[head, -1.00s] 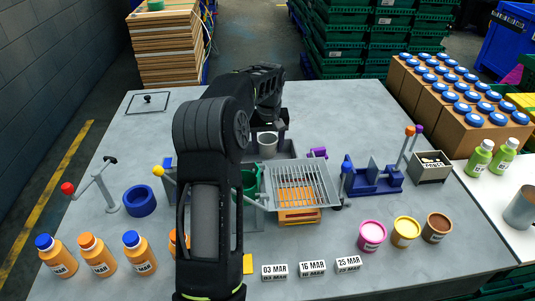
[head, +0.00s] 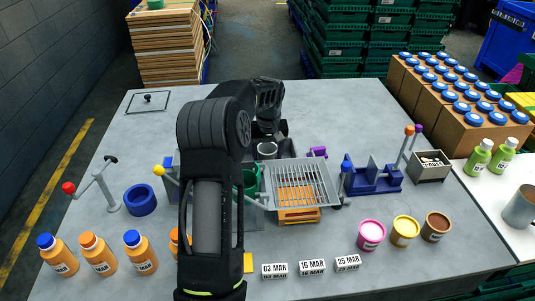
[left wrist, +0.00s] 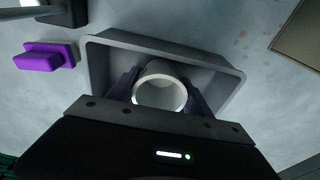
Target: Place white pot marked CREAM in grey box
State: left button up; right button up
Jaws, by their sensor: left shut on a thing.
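The white pot (head: 267,149) is between the fingers of my left gripper (head: 267,139). In the left wrist view I see the round open rim of the pot (left wrist: 160,79), with a dark finger closed against each side. The CREAM mark is not visible. The grey box (head: 289,147) is open-topped and sits mid-table behind the wire basket. Its wall also shows in the left wrist view (left wrist: 215,72), surrounding the pot within its outline. I cannot tell whether the pot touches the box floor. My left arm covers part of the box. My right gripper is not in view.
A wire basket (head: 301,187) stands directly in front of the box. A purple piece (head: 318,152) is at its right, also in the wrist view (left wrist: 42,57). A blue fixture (head: 372,178) stands farther right. Orange bottles (head: 99,254) line the front left.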

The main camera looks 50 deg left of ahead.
aim_at(268, 152)
pick_arm(q)
jog(key=o, duration=1.5)
jog(key=r, duration=0.4)
jog(key=d+r, duration=0.1)
jog(key=r, duration=0.3)
jog(key=s+r+b, duration=0.1)
jog(key=r, duration=0.3)
jog(key=shift+s+d+r, duration=0.1)
jog(key=shift+d, duration=0.1)
